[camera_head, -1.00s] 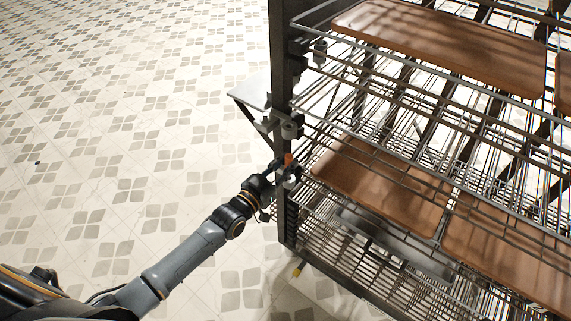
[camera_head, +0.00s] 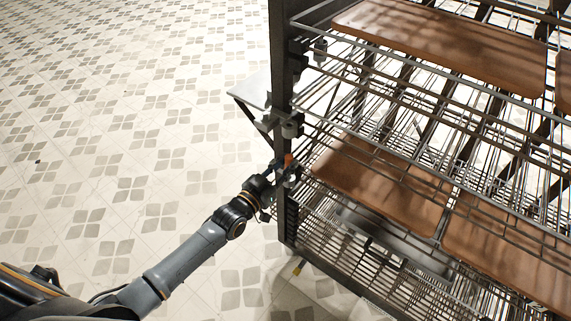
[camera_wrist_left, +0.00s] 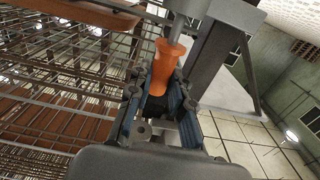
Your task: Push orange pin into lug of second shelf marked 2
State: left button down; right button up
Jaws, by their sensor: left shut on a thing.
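The orange pin (camera_head: 288,159) is at the left post of the wire rack, low on its near corner. My left gripper (camera_head: 282,174) is shut on the pin's orange body, which shows clearly between the blue-lined fingers in the left wrist view (camera_wrist_left: 160,72). In that view a grey cylindrical part (camera_wrist_left: 178,22) lies right by the pin's far end; I cannot tell whether the pin is inside it. A grey lug (camera_head: 291,128) sits on the post above the gripper. No number 2 is readable. My right gripper is not in view.
The wire rack (camera_head: 420,95) fills the right side, with brown boards (camera_head: 380,180) on its shelves. The dark post (camera_head: 283,60) and a small grey bracket plate (camera_head: 250,90) stand close to my left gripper. The tiled floor (camera_head: 120,130) at left is open.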

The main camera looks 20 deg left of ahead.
pick_arm(q)
jog(key=shift+f+b, duration=1)
jog(key=shift+f, duration=0.4)
jog(key=c, duration=1.1)
grip_release()
jog(key=v, duration=1.2)
jog(key=shift+r, duration=0.1)
